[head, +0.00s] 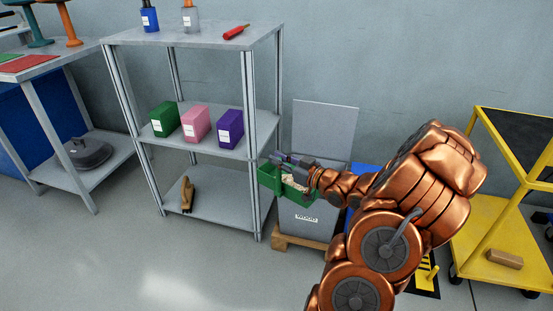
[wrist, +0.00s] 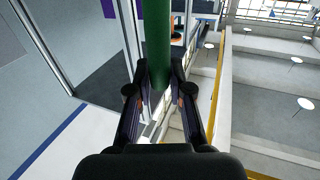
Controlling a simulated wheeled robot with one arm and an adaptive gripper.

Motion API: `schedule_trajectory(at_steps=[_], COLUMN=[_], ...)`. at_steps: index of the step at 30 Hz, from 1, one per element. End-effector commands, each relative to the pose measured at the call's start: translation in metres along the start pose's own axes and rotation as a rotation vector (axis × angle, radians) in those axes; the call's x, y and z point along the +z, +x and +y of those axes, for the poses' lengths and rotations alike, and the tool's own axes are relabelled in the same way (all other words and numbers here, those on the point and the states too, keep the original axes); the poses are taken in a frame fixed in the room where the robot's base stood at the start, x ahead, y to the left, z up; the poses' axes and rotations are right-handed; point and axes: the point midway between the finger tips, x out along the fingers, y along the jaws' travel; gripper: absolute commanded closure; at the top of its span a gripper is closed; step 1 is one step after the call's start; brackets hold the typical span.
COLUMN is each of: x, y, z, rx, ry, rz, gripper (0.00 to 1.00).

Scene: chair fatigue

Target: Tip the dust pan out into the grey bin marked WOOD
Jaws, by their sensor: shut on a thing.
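The green dust pan (head: 269,178) is in my gripper (head: 296,165), with pale shavings or chips (head: 294,183) in it. The pan looks roughly level in the head view. It is in front of or over the upper part of the grey bin (head: 300,221) marked WOOD; I cannot tell exactly which. The pan and my arm hide the bin's opening. In the wrist view a green part of the pan (wrist: 158,40) runs between the two fingers of my gripper (wrist: 159,98), which are shut on it.
A grey shelf unit (head: 205,150) stands close left of the bin, holding green, pink and purple boxes. A grey upright panel (head: 325,120) is behind the bin. The bin stands on a wooden pallet (head: 283,241). A yellow cart (head: 490,215) is at right. Floor at front left is clear.

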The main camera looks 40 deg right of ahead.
Motion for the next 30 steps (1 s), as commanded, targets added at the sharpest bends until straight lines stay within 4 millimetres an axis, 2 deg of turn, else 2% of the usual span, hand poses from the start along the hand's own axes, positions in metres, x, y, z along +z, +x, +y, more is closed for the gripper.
schedule_trajectory(at_steps=[1,30], x=[-0.005,-0.024], y=[0.0,0.0], z=[0.001,0.03], rx=[0.0,-0.001], ry=[0.007,0.162], rz=[0.001,0.003], gripper=[1.0,1.0])
